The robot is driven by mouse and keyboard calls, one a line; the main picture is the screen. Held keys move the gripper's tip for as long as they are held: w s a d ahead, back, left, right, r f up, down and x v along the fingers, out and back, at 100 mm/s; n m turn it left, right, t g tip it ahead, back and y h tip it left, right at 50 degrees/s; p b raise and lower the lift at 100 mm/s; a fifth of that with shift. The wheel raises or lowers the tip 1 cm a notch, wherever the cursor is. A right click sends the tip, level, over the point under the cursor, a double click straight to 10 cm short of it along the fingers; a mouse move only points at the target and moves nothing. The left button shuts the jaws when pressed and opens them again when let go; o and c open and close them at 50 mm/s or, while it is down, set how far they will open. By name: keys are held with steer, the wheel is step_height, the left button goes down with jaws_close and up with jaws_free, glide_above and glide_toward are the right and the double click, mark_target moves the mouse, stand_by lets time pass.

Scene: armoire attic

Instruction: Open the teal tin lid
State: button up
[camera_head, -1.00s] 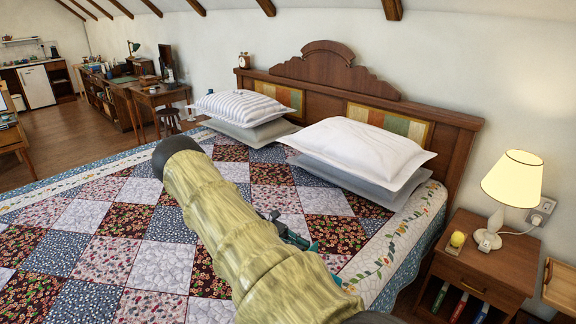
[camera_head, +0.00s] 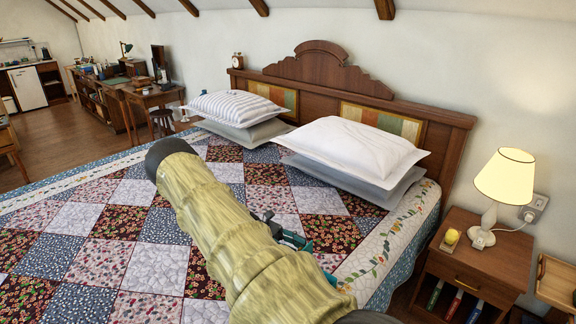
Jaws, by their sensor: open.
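My arm (camera_head: 235,240) reaches over the patchwork bed from the bottom of the view. Part of my gripper (camera_head: 284,234), dark with teal bits, shows just past the arm's right edge, over the quilt. The arm hides most of it. No teal tin or lid can be made out clearly. A small teal patch (camera_head: 331,279) shows lower along the arm's right edge, too little to tell what it belongs to. I see nothing held in the visible part of the gripper.
The bed's quilt (camera_head: 100,245) is flat and clear on the left. Pillows (camera_head: 352,150) lie against the wooden headboard (camera_head: 400,95). A nightstand (camera_head: 475,262) with a lit lamp (camera_head: 505,178) and a small yellow object (camera_head: 451,237) stands at the right. A desk (camera_head: 150,97) is far back left.

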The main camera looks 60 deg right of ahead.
steer(key=v, duration=1.1)
steer(key=shift+w+d, duration=0.15)
steer(key=shift+w, duration=0.25)
